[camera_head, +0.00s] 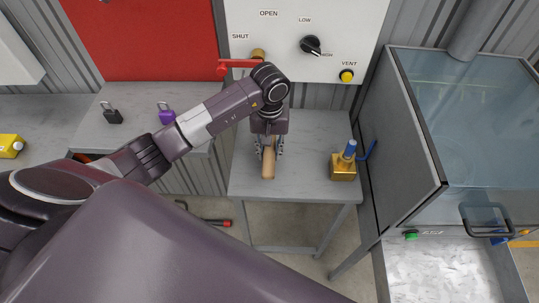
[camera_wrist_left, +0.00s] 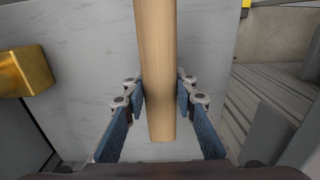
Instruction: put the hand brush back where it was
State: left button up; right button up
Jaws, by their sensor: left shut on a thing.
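The hand brush (camera_head: 268,166) shows as a pale wooden handle over the small grey table (camera_head: 306,135). Its bristles are not visible. My left gripper (camera_head: 269,148) points down and is shut on the handle, with a finger on each side. In the left wrist view the round handle (camera_wrist_left: 157,60) runs from the top edge down between the blue finger pads of my left gripper (camera_wrist_left: 162,112). I cannot tell whether the brush touches the table. My right gripper is not in view.
A gold block with a blue top (camera_head: 343,166) stands right of the brush on the table. A glass-topped cabinet (camera_head: 400,130) is beyond it. A control panel (camera_head: 290,30) with a red lever (camera_head: 238,64) is behind. A black padlock (camera_head: 112,114) and purple padlock (camera_head: 166,114) are left.

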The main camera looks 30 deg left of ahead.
aim_at(269, 158)
pick_arm(q)
notch_tip(269, 158, down, 2)
jog(key=shift+f, duration=0.45)
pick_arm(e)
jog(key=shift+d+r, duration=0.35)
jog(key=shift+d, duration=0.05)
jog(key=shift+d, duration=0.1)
pick_arm(q)
jog(key=shift+f, duration=0.2)
jog(key=o, duration=1)
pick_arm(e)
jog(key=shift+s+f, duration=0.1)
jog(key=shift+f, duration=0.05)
pick_arm(q)
jog(key=shift+r, duration=0.1)
